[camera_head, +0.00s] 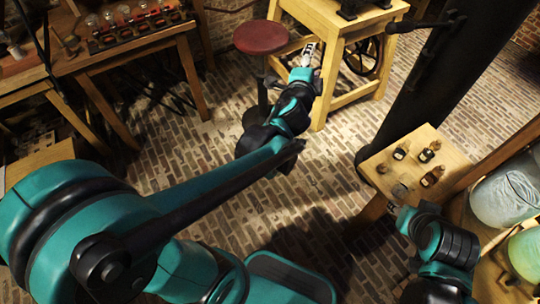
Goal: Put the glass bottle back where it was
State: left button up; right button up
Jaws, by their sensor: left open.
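Several small dark brown glass bottles stand on a small wooden table (376,207) at the right; one is at the front (432,176), one at the left (400,153) and one at the back (427,154). I cannot tell which one the task means. My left gripper (309,48) is open at the top centre, beside a wooden stand and far from these bottles; I see nothing between its fingers. My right gripper (391,208) is low at the near edge of the small table, close to a round grey item (399,191). Its fingers are too small to read.
A red round stool (261,37) and a wooden stand (345,25) with a wheel are near my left gripper. A dark column (440,80) and large glass jars (505,197) are at the right. The brick floor between is clear.

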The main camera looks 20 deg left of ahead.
pick_arm(q)
jog(key=s+a+f+n+g+y, duration=0.1)
jog(key=s+a+f+n+g, duration=0.35)
jog(key=s+n, duration=0.4)
jog(key=s+d+f+n+g+h, duration=0.1)
jog(key=s+f, duration=0.3)
jog(key=s, duration=0.4)
jog(key=s+d+f+n+g+h, duration=0.2)
jog(key=s+f+n+g, duration=0.1)
jog(key=s, duration=0.5)
jog(key=shift+s+d+f+n, duration=0.25)
jog(key=shift+f+n, duration=0.2)
jog(key=shift+n, duration=0.2)
